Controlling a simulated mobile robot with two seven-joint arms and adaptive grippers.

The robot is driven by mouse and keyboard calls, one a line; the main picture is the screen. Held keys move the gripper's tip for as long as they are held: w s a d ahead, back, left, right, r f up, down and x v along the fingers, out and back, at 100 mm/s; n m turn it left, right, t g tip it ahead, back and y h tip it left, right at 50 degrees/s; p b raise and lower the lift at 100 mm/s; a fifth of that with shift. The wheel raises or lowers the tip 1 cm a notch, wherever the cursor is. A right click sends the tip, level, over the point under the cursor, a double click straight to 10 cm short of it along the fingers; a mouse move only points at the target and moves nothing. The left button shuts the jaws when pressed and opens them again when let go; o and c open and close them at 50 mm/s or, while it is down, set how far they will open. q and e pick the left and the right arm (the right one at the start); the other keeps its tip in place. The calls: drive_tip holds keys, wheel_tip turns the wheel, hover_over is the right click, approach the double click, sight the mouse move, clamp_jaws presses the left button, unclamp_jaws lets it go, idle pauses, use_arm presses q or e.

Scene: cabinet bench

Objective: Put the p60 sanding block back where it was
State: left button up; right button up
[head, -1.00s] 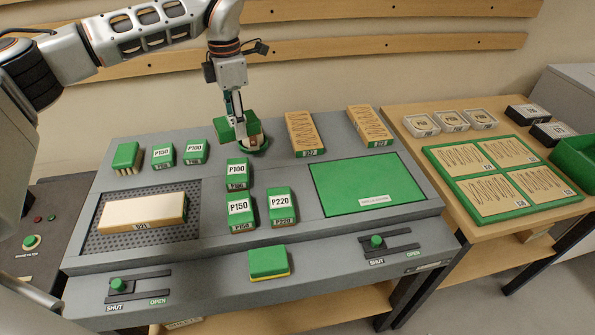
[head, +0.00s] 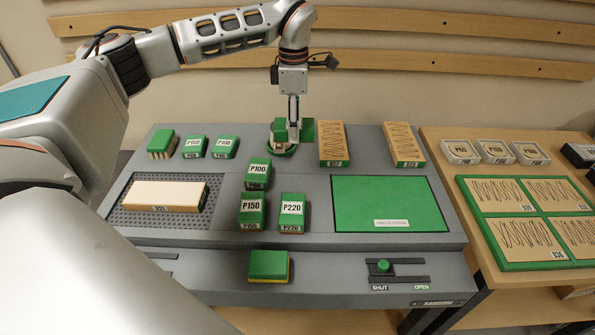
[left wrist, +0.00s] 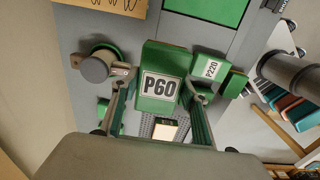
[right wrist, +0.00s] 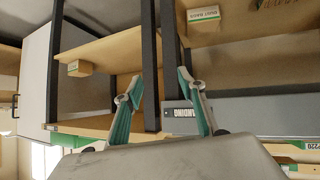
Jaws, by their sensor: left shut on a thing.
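The P60 sanding block (left wrist: 158,90) is green with a white label and sits between the fingers of my left gripper (left wrist: 162,85) in the left wrist view. In the head view my left gripper (head: 293,118) is over the back of the bench, near a round piece with a green ring (head: 281,151). The block and this piece overlap there, so I cannot tell whether the block touches the bench. Also on the bench are P100 (head: 258,172), P150 (head: 252,210) and P220 (head: 292,211) blocks. My right gripper (right wrist: 160,80) is open and empty in the right wrist view.
Two tan sanding sheets on blocks (head: 332,142) stand right of my left gripper. A green mat (head: 385,195) lies front right. A perforated panel with a tan block (head: 165,195) is at left. A yellow-green block (head: 268,265) sits at the bench front.

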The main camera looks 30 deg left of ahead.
sight(295, 178)
use_arm(q)
wheel_tip(295, 178, down, 15)
drive_tip(key=shift+f+p, duration=0.1)
drive_tip(key=shift+p, duration=0.35)
drive_tip(key=shift+f, duration=0.15)
drive_tip(key=o, duration=1.1)
drive_tip(key=shift+c, duration=0.2)
wheel_tip(295, 178, up, 12)
drive_tip(key=shift+r+b, duration=0.15)
drive_tip(key=shift+b, duration=0.45)
